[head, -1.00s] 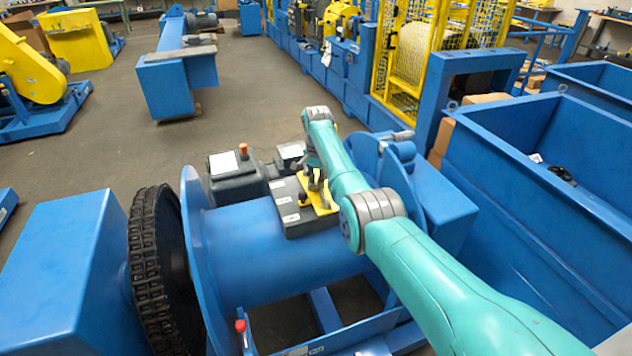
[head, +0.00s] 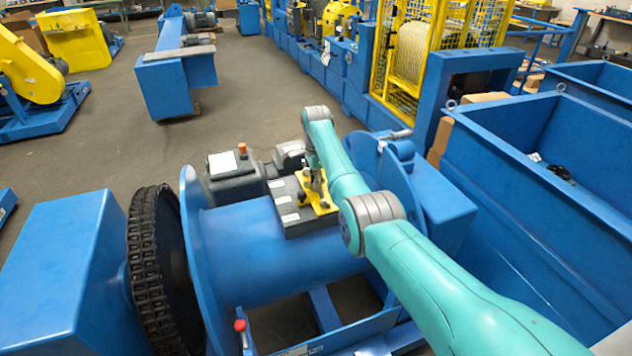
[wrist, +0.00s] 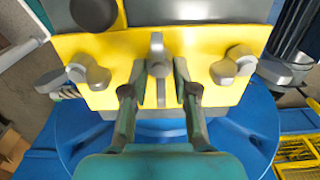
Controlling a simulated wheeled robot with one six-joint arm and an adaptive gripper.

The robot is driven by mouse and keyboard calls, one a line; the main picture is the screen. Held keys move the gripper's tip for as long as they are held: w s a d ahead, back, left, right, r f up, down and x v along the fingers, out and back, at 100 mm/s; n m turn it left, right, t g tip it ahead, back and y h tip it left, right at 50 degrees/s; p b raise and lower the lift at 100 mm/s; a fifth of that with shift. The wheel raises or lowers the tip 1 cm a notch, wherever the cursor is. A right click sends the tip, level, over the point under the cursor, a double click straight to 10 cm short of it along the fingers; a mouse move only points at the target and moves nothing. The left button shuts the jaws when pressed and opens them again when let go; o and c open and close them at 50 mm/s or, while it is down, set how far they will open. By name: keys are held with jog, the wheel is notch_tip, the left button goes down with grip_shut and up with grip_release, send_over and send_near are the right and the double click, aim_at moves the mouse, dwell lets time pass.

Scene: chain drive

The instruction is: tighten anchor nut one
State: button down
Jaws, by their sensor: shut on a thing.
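A yellow plate (head: 320,203) lies on the dark box on top of the blue drum. In the wrist view the plate (wrist: 195,45) fills the upper middle and bears grey wing-shaped nuts. One nut (wrist: 89,72) is at its left, one (wrist: 233,65) at its right, and one (wrist: 158,60) in the middle. My gripper (wrist: 159,90) is at the middle nut with a finger on each side of it, shut on it. In the head view my gripper (head: 315,183) is small and partly hidden by my arm. I cannot tell which nut is number one.
The blue drum (head: 270,250) has a flange at each end and a black chain wheel (head: 155,270) at its left. A grey box with an orange knob (head: 242,149) stands behind. A blue bin (head: 530,200) is at the right. Open floor lies behind, at the left.

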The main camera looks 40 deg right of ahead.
jog(key=shift+w+r, duration=0.15)
jog(key=shift+r, duration=0.1)
jog(key=c, duration=1.2)
grip_release()
jog(key=shift+c, duration=0.2)
jog(key=shift+f, duration=0.1)
notch_tip(320, 180, up, 12)
